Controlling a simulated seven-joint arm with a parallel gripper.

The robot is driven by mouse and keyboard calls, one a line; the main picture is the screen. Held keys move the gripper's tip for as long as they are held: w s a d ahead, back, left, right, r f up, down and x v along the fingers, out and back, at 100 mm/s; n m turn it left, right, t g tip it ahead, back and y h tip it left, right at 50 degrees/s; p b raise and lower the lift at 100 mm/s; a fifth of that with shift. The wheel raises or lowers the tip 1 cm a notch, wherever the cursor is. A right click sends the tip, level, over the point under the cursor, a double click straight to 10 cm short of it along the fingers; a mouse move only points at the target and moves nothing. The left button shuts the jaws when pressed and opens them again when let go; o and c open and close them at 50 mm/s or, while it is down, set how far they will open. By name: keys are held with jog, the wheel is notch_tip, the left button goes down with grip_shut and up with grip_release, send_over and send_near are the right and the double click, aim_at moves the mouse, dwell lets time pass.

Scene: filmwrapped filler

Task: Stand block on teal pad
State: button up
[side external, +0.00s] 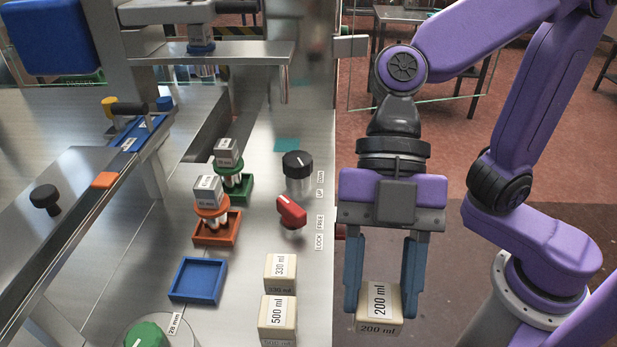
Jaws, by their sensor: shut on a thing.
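My gripper (380,304) is at the lower right, its fingers pointing down and shut on a cream block (379,327) labelled "200 ml". The block looks upright between the two fingertips. It shows to the right of the metal table's edge, against the floor; its height cannot be told. The teal pad (287,144) is a small flat square on the table, farther back and left of my gripper, behind the black knob. Its visible surface is bare.
Two cream blocks, "330 ml" (280,273) and "500 ml" (277,320), stand left of my gripper. A red knob (291,212) and a black knob (298,165) rise near the pad. Green (246,190), orange (203,241) and blue (198,262) trays lie farther left.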

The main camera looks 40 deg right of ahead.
jog(key=w+d+m+t+y, duration=0.1)
jog(key=w+d+m+t, duration=0.3)
jog(key=w, duration=0.6)
jog(key=w+d+m+t+y, duration=0.1)
jog(key=w+d+m+t, duration=0.1)
jog(key=w+d+m, duration=0.6)
jog(key=w+d+m+t+h, duration=0.2)
jog(key=w+d+m+t, duration=0.3)
jog(key=w+d, duration=0.8)
jog(key=w+f, duration=0.2)
jog(key=w, duration=0.2)
jog(key=w+f, duration=0.3)
jog(key=w, duration=0.1)
jog(key=w+f, duration=0.3)
jog(key=w, duration=0.1)
jog(key=shift+w+a+f, duration=0.15)
jog(key=shift+a+f, duration=0.05)
jog(key=shift+a, duration=0.15)
jog(key=shift+w+f, duration=0.5)
jog(key=shift+f, duration=1.65)
jog(key=shift+f, duration=0.1)
